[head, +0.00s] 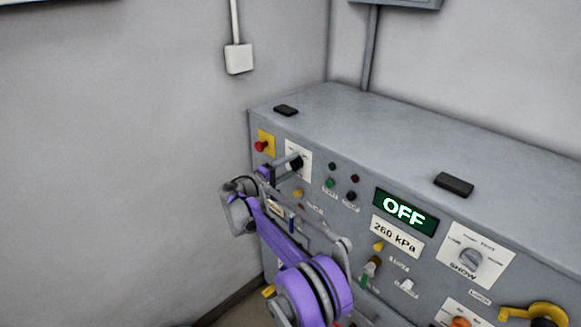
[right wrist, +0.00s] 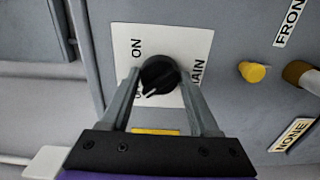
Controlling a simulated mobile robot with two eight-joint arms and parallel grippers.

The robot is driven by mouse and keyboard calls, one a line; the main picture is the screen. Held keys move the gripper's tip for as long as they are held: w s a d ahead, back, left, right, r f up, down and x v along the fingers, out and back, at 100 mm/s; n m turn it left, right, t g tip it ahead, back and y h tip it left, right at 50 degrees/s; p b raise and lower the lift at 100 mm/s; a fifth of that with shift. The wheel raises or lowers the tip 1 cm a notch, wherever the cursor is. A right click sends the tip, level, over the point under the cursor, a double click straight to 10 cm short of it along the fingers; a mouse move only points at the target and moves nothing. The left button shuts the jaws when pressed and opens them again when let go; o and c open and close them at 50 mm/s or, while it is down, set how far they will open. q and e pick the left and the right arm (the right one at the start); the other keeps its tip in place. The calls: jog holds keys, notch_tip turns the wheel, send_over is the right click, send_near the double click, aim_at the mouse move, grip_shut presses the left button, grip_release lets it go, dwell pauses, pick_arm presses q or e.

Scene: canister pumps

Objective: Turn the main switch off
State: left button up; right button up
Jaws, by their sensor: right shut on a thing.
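The main switch is a black rotary knob (right wrist: 158,75) on a white plate (right wrist: 183,40) in the right wrist view. Its white pointer line points to the lower left, towards a label mostly hidden by a finger. "ON" is printed at the upper left, and "MAIN" at the right is partly covered. My right gripper (right wrist: 160,82) has one finger on each side of the knob and is shut on it. In the head view the knob (head: 294,161) sits at the panel's upper left, with my right gripper (head: 281,168) at it. My left gripper is not in view.
The grey console (head: 400,130) carries a display (head: 405,212) reading "OFF" and a "260 kPa" plate (head: 397,236). A red button (head: 261,146) on yellow is left of the switch. A yellow knob (right wrist: 253,72) is right of it.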

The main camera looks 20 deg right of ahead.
dwell(0.4)
jog(key=o, duration=1.4)
jog(key=shift+a, duration=0.1)
jog(key=b+v, duration=0.1)
jog(key=v, duration=0.9)
jog(key=shift+s+a, duration=0.2)
jog(key=shift+a, duration=0.1)
